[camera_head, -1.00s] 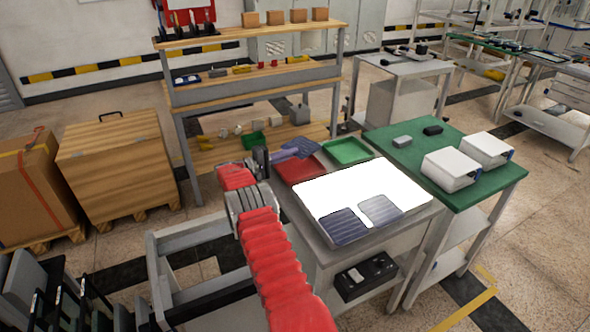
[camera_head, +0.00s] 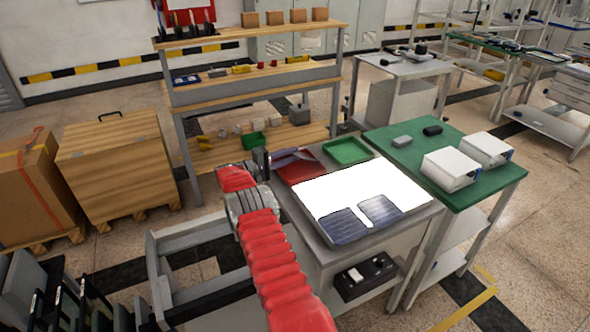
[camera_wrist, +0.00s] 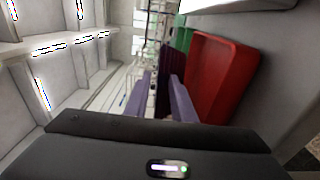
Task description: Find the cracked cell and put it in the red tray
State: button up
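My gripper (camera_head: 280,157) is at the left edge of the light table, over the red tray (camera_head: 303,173). In the wrist view its two pale purple fingers (camera_wrist: 160,85) stand either side of a dark thin cell (camera_wrist: 166,60), which it appears to hold; the cell also shows in the head view (camera_head: 296,154), tilted over the red tray. The red tray (camera_wrist: 222,80) lies close beside the right finger in the wrist view. Two other dark blue cells, a left one (camera_head: 343,226) and a right one (camera_head: 381,210), lie at the front of the lit white panel. I cannot make out any crack.
A green tray (camera_head: 347,150) sits behind the lit panel (camera_head: 345,185), to the right of the red tray. A green-topped bench (camera_head: 430,150) with two white boxes stands to the right. A wooden shelf unit (camera_head: 250,85) stands behind. Most of the lit panel is bare.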

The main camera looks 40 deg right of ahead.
jog(key=shift+a, duration=0.15)
jog(key=v, duration=1.3)
jog(key=shift+w+a, duration=0.15)
jog(key=shift+a, duration=0.1)
jog(key=shift+f, duration=0.15)
